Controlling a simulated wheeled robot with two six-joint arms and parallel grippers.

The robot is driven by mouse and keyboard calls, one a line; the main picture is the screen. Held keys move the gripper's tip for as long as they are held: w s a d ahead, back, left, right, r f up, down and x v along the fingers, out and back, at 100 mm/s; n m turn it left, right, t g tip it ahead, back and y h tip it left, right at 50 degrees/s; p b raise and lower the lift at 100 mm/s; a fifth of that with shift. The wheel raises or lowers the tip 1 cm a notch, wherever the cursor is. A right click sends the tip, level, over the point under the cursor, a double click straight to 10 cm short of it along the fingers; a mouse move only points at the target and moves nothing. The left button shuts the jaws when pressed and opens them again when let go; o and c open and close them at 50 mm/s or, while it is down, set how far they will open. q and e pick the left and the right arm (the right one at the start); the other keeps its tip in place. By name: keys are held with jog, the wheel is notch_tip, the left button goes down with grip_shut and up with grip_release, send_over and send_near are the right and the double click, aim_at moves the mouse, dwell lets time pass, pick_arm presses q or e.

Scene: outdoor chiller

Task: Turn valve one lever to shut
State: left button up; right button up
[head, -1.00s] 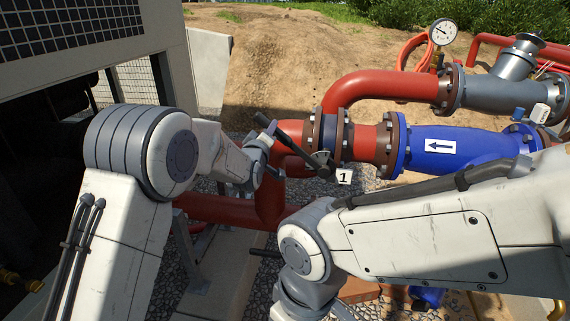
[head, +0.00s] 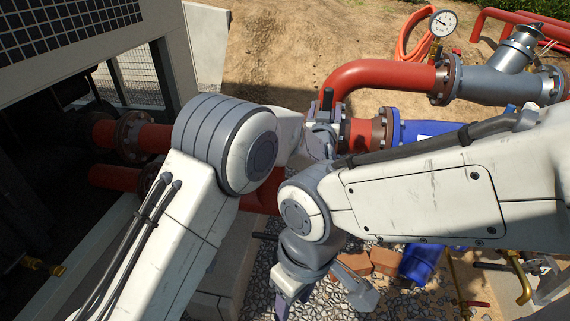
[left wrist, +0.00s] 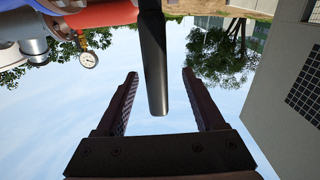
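In the left wrist view, the black valve lever (left wrist: 153,65) comes in from the top edge, its free end between the two dark fingers of my left gripper (left wrist: 160,75). The fingers are wide apart, with sky showing on both sides of the lever. In the head view, my left gripper (head: 322,125) is in front of the valve on the red pipe and hides most of it. A dark upright piece shows there; I cannot tell if it is lever or finger. The valve's number tag is hidden. My right gripper (head: 283,298) hangs low, mostly hidden, its opening unclear.
The red pipe (head: 385,75) bends above the valve, and the blue pipe (head: 425,130) runs to its right behind my right arm. A pressure gauge (head: 443,22) stands at the back. The chiller housing (head: 90,60) is close on the left. Bricks (head: 385,262) lie on the gravel.

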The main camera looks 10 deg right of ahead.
pick_arm(q)
jog(key=o, duration=0.5)
jog(key=shift+b+v, duration=1.2)
jog(key=shift+v, duration=2.3)
jog(key=shift+a, duration=0.1)
